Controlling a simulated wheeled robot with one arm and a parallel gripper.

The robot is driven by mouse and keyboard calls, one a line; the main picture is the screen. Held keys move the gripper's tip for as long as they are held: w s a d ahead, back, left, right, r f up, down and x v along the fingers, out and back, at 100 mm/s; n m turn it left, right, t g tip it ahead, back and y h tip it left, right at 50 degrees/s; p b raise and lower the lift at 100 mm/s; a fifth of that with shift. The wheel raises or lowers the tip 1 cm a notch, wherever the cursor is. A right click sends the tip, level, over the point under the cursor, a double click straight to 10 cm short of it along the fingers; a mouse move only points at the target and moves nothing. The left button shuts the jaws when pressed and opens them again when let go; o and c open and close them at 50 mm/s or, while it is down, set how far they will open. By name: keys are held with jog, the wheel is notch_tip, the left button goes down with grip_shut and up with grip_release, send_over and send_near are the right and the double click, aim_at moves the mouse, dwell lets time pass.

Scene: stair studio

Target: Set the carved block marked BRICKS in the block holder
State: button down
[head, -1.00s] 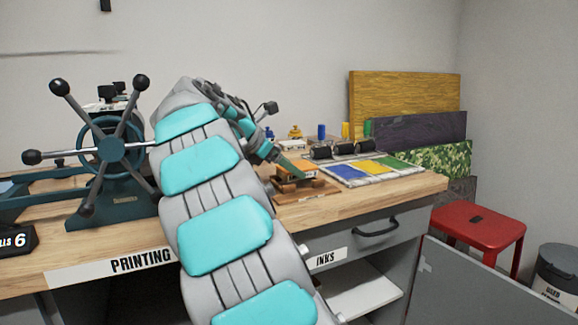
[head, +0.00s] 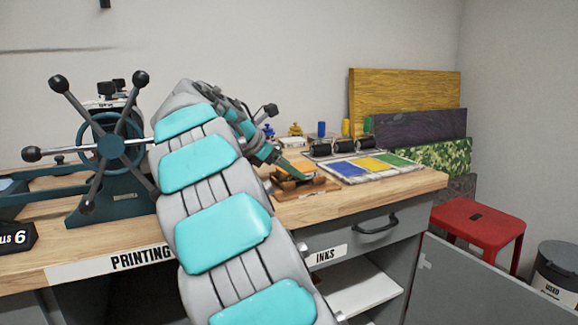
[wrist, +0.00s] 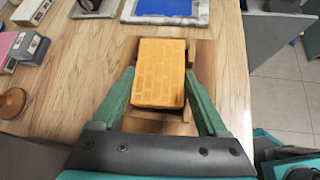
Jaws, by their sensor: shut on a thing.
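The carved block (wrist: 158,72) is orange, with a brick pattern on its upper face. It is between the two green fingers of my gripper (wrist: 159,76), which is shut on its sides. The wooden block holder (wrist: 201,58) lies under and around it on the bench. In the head view, the holder (head: 318,187) shows beside the ink slab, and the block (head: 283,175) is partly hidden by my gripper (head: 292,166). I cannot tell whether the block rests in the holder or is just above it.
A slab with blue, yellow and green ink (head: 372,166) and dark rollers (head: 343,146) lie right of the holder. A teal press with a spoked wheel (head: 110,146) stands left. Small blocks (wrist: 28,46) and a round wooden knob (wrist: 12,102) are at the wrist view's left.

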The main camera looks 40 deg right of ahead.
jog(key=shift+f, duration=0.85)
grip_release()
jog(key=shift+f, duration=0.1)
jog(key=shift+w+a+r, duration=0.1)
jog(key=shift+a+r, duration=0.05)
jog(key=shift+r, duration=0.65)
jog(key=shift+w+a+r, duration=0.1)
jog(key=shift+a+r, duration=0.05)
jog(key=shift+r, duration=0.6)
jog(key=shift+s+d+r, duration=0.1)
jog(key=shift+d+r, duration=0.05)
jog(key=shift+r, duration=1.25)
jog(key=shift+s+d+r, duration=0.1)
jog(key=shift+d+r, duration=0.05)
jog(key=shift+r, duration=1.25)
jog(key=shift+s, duration=0.1)
